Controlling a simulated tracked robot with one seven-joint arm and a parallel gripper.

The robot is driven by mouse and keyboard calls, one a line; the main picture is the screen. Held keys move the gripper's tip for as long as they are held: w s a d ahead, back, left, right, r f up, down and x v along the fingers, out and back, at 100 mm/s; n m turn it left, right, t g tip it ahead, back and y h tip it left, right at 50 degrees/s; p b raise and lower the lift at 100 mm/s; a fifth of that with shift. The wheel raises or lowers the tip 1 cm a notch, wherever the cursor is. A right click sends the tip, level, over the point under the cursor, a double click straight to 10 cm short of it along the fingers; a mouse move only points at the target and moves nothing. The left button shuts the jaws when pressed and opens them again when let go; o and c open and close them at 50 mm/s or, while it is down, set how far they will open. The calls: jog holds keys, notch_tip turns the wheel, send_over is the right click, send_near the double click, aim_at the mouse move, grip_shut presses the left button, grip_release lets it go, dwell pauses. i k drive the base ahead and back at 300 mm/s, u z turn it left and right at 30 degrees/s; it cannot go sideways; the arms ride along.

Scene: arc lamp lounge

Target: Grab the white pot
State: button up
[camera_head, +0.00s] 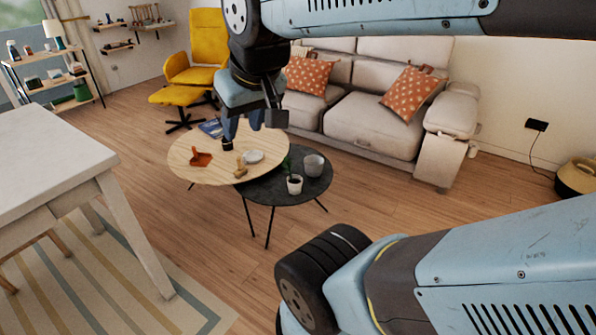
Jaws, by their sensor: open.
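A small white pot (294,185) with a green plant stands upright on the round black table (262,191). Just behind it and to its right is a larger pale grey-white pot or cup (314,165), also on the black table. My gripper (243,124) points down, open and empty, above the round wooden table (200,172). In the picture it is up and to the left of both pots and apart from them. The upper part of the plant shows just below and right of the gripper. Nothing covers the white pot's front.
The wooden table holds a reddish-brown item (201,158), a white dish (253,157), a small tan object (240,169) and a dark jar (227,145). A sofa (372,123) stands behind, a yellow chair (208,42) back left, a white table (45,155) left. Floor right of the black table is clear.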

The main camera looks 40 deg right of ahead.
aim_at(294, 181)
jog(key=z, duration=0.2)
jog(key=i, duration=1)
jog(key=u, duration=0.1)
